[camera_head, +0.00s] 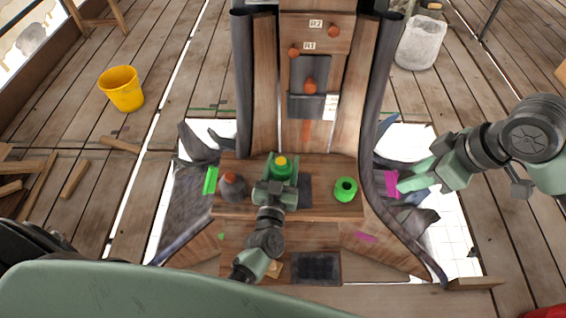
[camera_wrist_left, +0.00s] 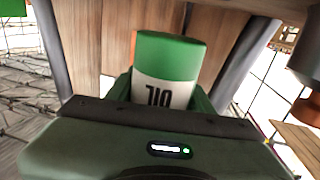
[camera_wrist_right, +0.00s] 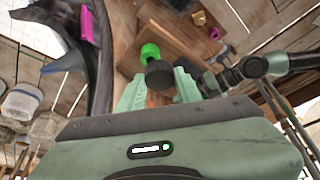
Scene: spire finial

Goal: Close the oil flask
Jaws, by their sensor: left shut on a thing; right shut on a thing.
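The oil flask (camera_head: 281,168) is green with a yellow spot on top and stands upright at the middle of the wooden ledge. In the left wrist view it (camera_wrist_left: 168,75) shows a white label reading OIL, upside down in the picture. My left gripper (camera_head: 277,184) is shut around its body. My right gripper (camera_head: 402,184) is at the right, well apart from the flask. In the right wrist view its fingers (camera_wrist_right: 157,90) are shut on a dark round piece (camera_wrist_right: 159,76); I cannot tell surely whether this is the flask's cap. The head view does not show that piece clearly.
A green ring-shaped item (camera_head: 345,189) sits on the ledge right of the flask. A grey bottle with an orange-brown top (camera_head: 232,186) stands left of it. A magenta piece (camera_head: 391,186) is near my right gripper. Tall curved walls (camera_head: 370,100) flank the ledge.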

